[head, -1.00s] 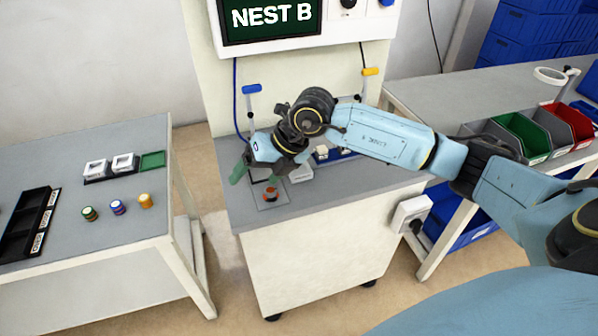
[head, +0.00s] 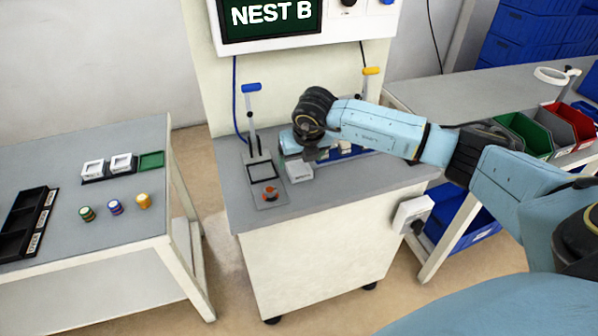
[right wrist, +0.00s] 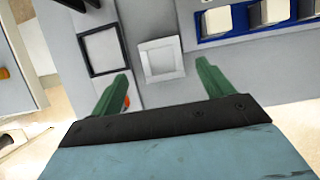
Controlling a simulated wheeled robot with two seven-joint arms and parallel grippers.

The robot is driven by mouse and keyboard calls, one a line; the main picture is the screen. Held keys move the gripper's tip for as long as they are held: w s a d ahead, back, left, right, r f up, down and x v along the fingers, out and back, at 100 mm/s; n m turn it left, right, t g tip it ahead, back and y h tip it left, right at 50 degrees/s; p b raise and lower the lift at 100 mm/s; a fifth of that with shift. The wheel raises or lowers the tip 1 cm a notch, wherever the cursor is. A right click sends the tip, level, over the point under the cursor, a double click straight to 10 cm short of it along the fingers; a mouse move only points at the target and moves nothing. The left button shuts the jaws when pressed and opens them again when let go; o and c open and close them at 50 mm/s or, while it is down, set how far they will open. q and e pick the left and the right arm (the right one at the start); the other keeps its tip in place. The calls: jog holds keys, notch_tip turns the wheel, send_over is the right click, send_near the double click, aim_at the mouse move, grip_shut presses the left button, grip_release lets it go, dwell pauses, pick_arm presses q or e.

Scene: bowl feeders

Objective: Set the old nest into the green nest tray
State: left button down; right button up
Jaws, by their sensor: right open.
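The old nest appears to be the white square frame (head: 298,171) lying flat on the middle bench, just right of the black-framed square seat (head: 259,170). In the right wrist view the white frame (right wrist: 161,60) lies ahead, between the lines of the two green fingers. My right gripper (right wrist: 164,76) is open with nothing between its fingers; in the head view my wrist largely hides it. The green nest tray (head: 152,160) is on the left table, empty, at the right end of a black holder. My left gripper is out of view.
Two white nests (head: 93,168) sit in the black holder. Several coloured stacks (head: 115,207) and a black bin tray (head: 28,224) share the left table. A blue-handled lever (head: 252,110) stands behind the seat. A blue rack (right wrist: 250,20) lies right of the white frame.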

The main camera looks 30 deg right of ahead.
aim_at(298, 169)
jog(key=x, duration=0.4)
jog(key=shift+d+f+b, duration=0.15)
jog(key=shift+f+b, duration=0.05)
jog(key=shift+b, duration=0.15)
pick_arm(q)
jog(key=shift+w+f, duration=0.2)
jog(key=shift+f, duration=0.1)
pick_arm(e)
jog(key=c, duration=1.2)
